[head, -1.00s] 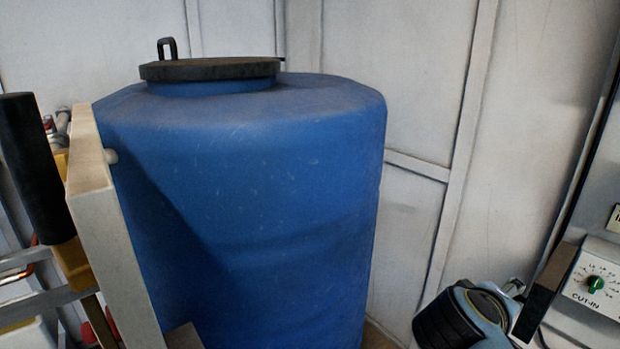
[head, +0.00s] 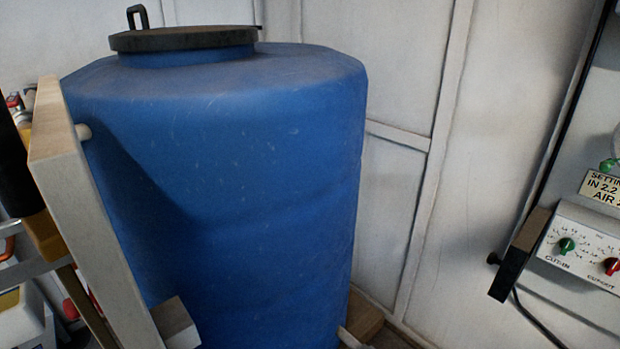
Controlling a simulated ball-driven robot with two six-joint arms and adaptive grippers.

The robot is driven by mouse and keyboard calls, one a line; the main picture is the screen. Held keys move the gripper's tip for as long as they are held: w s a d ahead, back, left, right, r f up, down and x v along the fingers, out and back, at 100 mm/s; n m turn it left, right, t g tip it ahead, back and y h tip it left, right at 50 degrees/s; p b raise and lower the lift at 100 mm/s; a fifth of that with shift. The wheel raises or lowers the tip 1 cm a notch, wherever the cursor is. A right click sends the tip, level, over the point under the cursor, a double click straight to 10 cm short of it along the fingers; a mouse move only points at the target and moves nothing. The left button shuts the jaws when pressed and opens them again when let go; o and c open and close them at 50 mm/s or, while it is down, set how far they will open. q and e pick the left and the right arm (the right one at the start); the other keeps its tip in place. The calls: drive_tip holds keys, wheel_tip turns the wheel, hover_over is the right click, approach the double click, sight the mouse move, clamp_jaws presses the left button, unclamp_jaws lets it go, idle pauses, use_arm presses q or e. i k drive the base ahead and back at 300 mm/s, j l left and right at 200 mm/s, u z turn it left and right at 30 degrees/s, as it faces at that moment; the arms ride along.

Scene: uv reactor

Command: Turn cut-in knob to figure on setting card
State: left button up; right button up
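The cut-in knob (head: 566,245) is a small green knob on a pale control box at the right of the head view, with "CUT-IN" lettered below it. A scale of small figures surrounds it; its pointer is too small to read. The cream setting card (head: 603,190) is on the wall just above the box. It reads "SETTIN", "IN 2.2" and "AIR 2" before the right picture edge cuts it off. Neither of my grippers is in view, and nothing touches the knob.
A red knob (head: 611,265) sits right of the green one on the control box (head: 590,225). A dark block (head: 520,255) with a cable is at the box's left. A large blue barrel (head: 230,190) fills the middle, with a pale upright board (head: 85,210) left of it.

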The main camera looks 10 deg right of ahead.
sight(567, 244)
drive_tip(key=z, duration=1.95)
